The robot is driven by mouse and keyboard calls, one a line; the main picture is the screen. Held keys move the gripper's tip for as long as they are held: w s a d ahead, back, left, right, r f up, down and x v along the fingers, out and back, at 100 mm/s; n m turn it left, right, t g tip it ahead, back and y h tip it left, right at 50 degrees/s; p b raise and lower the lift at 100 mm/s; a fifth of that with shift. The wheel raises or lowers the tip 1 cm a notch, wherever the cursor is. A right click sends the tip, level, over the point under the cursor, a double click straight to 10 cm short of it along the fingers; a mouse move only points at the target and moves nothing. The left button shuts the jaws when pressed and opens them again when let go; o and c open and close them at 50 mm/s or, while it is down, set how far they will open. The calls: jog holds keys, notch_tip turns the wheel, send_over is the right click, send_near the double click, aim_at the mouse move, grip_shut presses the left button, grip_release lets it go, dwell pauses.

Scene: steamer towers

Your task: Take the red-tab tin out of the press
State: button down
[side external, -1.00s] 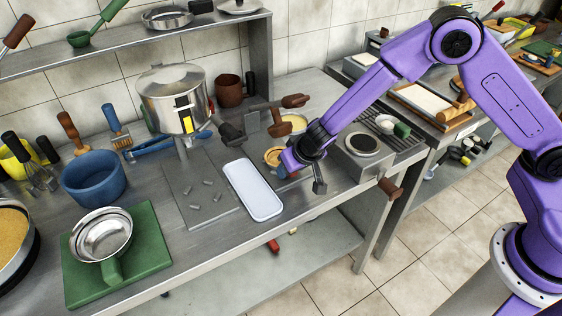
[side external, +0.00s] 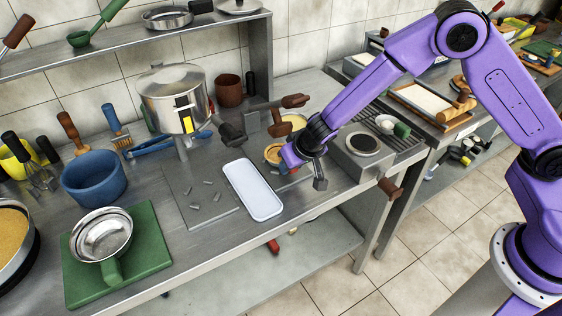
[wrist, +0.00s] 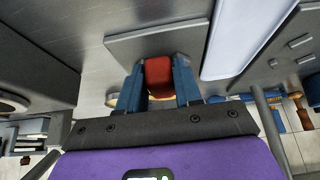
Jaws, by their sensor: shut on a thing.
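My gripper (side external: 285,167) is low over the worktop, right of the long white tray (side external: 252,190). In the wrist view its blue fingers (wrist: 159,88) are shut on the red tab (wrist: 158,75). A tan-yellow patch shows between the fingers just below the tab. A small round tin with a tan top (side external: 273,153) is at the gripper's left side in the side view; the gripper hides part of it. The press appears to be the metal frame with brown handles (side external: 294,101) behind the gripper. I cannot tell whether the tin is clear of it.
A steel pot (side external: 172,98) stands behind the grey plate (side external: 190,205), which carries several small grey pieces. A burner unit (side external: 362,143) stands close right of my gripper. A blue pot (side external: 94,178) and a green board (side external: 145,250) are at left.

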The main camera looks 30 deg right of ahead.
jog(key=shift+r, duration=0.5)
jog(key=shift+r, duration=2.4)
